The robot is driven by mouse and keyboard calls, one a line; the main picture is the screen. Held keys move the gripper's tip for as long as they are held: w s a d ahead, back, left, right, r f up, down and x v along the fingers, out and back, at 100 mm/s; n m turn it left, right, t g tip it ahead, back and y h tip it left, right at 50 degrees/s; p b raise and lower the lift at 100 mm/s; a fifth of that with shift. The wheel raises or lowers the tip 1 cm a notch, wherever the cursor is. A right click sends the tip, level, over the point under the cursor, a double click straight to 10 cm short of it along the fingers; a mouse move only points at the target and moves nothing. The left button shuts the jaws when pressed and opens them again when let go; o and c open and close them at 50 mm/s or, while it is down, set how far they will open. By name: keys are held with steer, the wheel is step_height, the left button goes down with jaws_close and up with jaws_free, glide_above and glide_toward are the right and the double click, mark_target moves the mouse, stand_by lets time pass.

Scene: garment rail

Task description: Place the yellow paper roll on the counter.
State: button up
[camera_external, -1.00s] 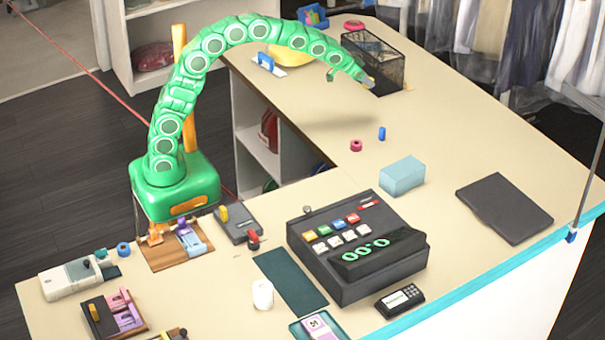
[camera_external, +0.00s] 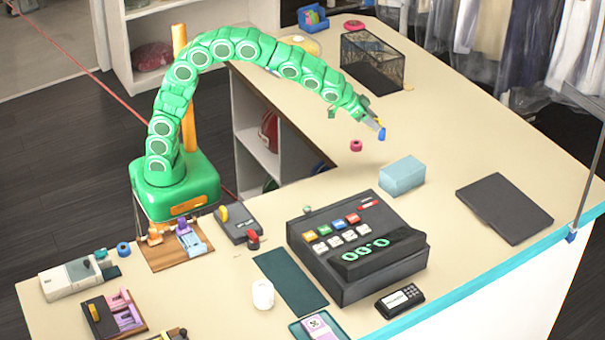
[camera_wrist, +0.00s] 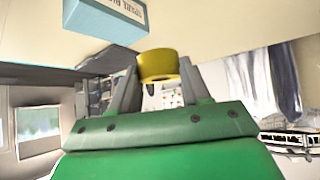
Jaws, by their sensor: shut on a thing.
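The yellow paper roll (camera_wrist: 157,66) sits between the two fingers of my gripper (camera_wrist: 157,80) in the wrist view, and the fingers are shut on it. In the external view my gripper (camera_external: 374,121) is low over the middle of the counter (camera_external: 440,133); only a bit of yellow shows at its tip. A small blue roll (camera_external: 382,135) shows right at the fingertips there. I cannot tell the exact gap between the yellow roll and the counter.
A black mesh bin (camera_external: 372,62) stands behind.

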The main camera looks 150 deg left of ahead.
steer(key=w+d+m+t+h, duration=0.1)
steer(key=w+d+m, duration=0.1)
steer(key=w+d, duration=0.85)
steer(key=w+d+m+t, duration=0.1)
steer(key=w+d, duration=0.6)
steer(key=d, duration=0.6)
steer(key=w+d+m+t+h, duration=0.1)
steer(key=w+d, duration=0.2)
steer(key=d, duration=1)
steer(key=w+d+m+h, duration=0.1)
steer(key=w+d+m, duration=0.15)
steer(key=d, duration=1.05)
steer(key=s+d+m+t+h, duration=0.1)
steer(key=s+d, duration=0.2)
steer(key=d, duration=1)
steer(key=s+d+m, duration=0.1)
steer(key=s+d, duration=0.2)
steer(key=d, duration=1)
steer(key=s+d+m+h, duration=0.2)
steer(key=s+d, duration=1.3)
steer(key=d, duration=0.3)
steer(key=shift+t, duration=0.4)
steer(key=shift+s+a+f, duration=0.1)
steer(key=shift+f, duration=8.75)
steer(key=shift+f, duration=0.15)
steer(key=o, duration=0.8)
